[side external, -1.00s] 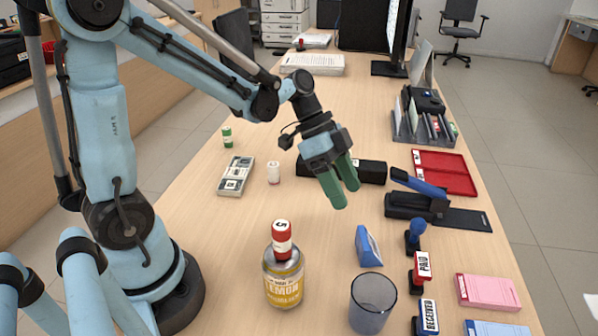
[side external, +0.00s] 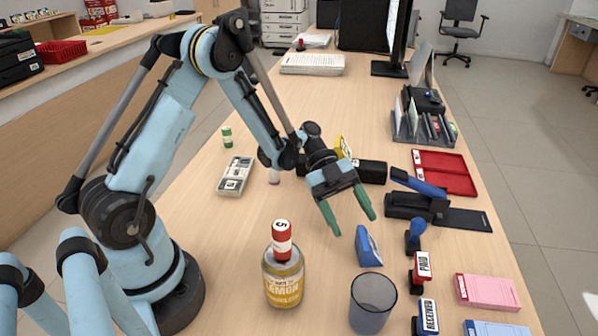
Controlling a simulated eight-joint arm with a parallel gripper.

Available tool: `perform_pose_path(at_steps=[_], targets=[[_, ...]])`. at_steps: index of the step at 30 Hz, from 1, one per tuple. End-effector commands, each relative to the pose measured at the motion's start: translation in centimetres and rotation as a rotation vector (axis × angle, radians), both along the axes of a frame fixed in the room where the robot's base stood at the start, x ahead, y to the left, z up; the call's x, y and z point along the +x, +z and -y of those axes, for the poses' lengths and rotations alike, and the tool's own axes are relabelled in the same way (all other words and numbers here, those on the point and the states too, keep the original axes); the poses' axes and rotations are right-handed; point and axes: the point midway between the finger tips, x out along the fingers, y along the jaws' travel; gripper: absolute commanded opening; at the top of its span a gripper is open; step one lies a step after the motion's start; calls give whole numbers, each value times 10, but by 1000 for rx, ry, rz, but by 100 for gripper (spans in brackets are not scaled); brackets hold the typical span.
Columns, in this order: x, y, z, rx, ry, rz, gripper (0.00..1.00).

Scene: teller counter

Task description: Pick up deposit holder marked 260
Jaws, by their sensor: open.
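I cannot read the marking 260 anywhere, so I cannot tell which thing is the deposit holder. My gripper (side external: 353,222) has green fingers spread apart, pointing down over the middle of the counter, with nothing between them. A blue wedge-shaped block (side external: 368,246) with a pale face stands just below and right of the fingertips in the picture. A yellow item (side external: 343,147) shows partly behind my wrist.
A lemon can (side external: 283,285) carries a red-and-white cylinder (side external: 282,241) marked 5. Stamps (side external: 421,268), a black device (side external: 416,206) and a red tray (side external: 445,173) line the right.

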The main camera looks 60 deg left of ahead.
Motion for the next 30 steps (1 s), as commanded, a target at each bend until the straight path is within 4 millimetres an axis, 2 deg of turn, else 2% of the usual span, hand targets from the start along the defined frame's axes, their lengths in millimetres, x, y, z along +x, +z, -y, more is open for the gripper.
perform_pose_path(at_steps=[3,9,18,30], targets=[[-2,-10,19,1,-4,-1,68],[-4,-20,40,2,-1,-1,68],[-5,-21,42,2,2,-1,66],[-5,-21,42,3,2,-2,5]])
